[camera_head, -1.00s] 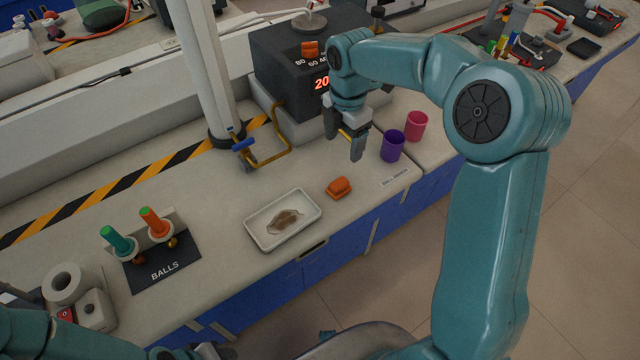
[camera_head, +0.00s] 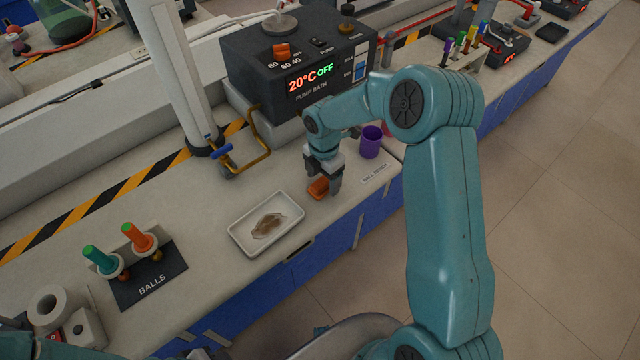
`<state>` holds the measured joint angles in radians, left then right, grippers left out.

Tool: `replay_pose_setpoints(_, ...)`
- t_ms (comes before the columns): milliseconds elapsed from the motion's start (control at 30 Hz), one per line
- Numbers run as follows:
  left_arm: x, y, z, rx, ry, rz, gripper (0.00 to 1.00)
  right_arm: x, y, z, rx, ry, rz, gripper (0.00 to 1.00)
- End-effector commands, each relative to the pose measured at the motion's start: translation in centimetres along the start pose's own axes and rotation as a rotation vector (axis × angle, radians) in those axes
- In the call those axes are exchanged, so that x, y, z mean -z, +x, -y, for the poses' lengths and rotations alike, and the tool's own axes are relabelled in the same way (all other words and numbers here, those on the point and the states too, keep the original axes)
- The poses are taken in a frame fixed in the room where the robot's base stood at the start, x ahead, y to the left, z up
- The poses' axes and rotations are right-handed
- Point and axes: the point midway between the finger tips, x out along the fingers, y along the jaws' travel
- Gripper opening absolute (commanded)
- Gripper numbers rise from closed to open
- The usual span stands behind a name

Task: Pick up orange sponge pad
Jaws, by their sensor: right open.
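The orange sponge pad (camera_head: 318,189) lies on the bench just right of the white tray. My right gripper (camera_head: 324,190) is open and points down right at the pad, its fingers around or just above it; contact cannot be told. The near finger hides part of the pad. My left gripper is not in view; only a piece of my left arm shows at the bottom left.
A white tray (camera_head: 236,236) with a brown stain is left of the pad. A purple cup (camera_head: 370,142) stands behind and right of it. The pump bath (camera_head: 250,60) stands behind.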

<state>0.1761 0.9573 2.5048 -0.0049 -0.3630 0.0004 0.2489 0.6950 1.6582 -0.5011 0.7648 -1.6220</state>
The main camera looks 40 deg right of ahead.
Motion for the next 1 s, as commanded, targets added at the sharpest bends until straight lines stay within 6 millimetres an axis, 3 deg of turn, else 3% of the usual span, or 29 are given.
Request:
replay_pose_setpoints(100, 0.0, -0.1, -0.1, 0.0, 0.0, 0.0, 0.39, 0.0, 1.2, -0.1, 0.001, 0.0, -0.001, 0.74)
replay_pose_setpoints(333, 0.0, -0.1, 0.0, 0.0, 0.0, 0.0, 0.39, 0.0, 1.4, -0.1, -0.001, 0.0, 0.0, 0.74)
replay_pose_setpoints(367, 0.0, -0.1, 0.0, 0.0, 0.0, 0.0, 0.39, 0.0, 1.4, -0.1, -0.001, 0.0, 0.0, 0.68)
replay_pose_setpoints(533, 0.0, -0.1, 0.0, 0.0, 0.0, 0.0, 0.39, 0.0, 1.4, -0.1, -0.001, 0.0, 0.0, 0.15)
replay_pose_setpoints(833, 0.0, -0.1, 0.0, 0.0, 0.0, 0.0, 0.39, 0.0, 1.2, -0.1, -0.001, 0.0, 0.0, 0.14)
replay_pose_setpoints(1000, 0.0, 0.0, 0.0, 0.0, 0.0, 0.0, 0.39, -0.1, -0.1, -0.2, -0.004, 0.001, 0.002, 0.14)
